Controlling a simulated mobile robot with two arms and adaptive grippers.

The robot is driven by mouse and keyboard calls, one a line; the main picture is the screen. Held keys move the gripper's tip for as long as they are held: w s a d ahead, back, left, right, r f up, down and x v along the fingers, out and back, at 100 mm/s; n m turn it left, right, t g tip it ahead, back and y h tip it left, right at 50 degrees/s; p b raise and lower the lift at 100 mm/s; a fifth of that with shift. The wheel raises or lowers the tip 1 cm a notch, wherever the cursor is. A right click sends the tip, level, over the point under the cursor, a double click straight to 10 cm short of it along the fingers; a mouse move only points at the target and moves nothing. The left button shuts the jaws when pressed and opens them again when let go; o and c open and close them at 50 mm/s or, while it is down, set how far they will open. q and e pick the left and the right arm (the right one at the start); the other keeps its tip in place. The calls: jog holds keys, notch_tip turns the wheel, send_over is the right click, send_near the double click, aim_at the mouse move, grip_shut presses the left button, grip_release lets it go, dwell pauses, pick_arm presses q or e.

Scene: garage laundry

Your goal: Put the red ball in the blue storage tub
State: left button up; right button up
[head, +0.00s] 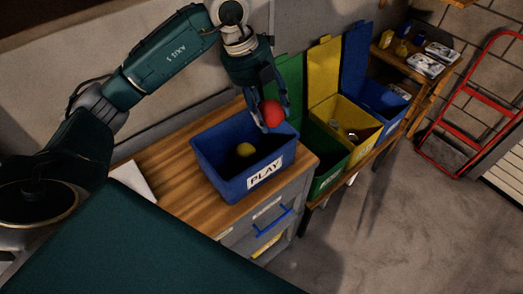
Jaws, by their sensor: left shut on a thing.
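The red ball (272,113) is held between the fingers of my left gripper (270,112), which is shut on it. The gripper points down over the back right part of the blue storage tub (224,173). The tub is open, has a white label reading PLAY on its front, and stands on a wooden counter top. A yellow ball (245,149) lies inside the tub. The ball appears at about the height of the tub's rim or above it; the exact gap cannot be told. My right gripper is not in view.
Green (330,175), yellow (357,150) and blue (386,112) bins with raised lids stand right of the counter. A drawer with a blue handle (271,224) is below the tub. A white sheet (133,180) lies at left. A red ladder-like frame (460,122) stands at right. Floor in front is clear.

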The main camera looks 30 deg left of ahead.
pick_arm(q)
notch_tip(320, 180, down, 11)
jog(key=p, duration=0.2)
jog(key=shift+f+p, duration=0.2)
jog(key=shift+p, duration=0.1)
notch_tip(320, 180, down, 5)
jog(key=shift+r+p, duration=0.2)
jog(key=shift+p, duration=0.4)
jog(key=shift+f, duration=0.1)
jog(key=shift+f, duration=0.1)
jog(key=o, duration=1.2)
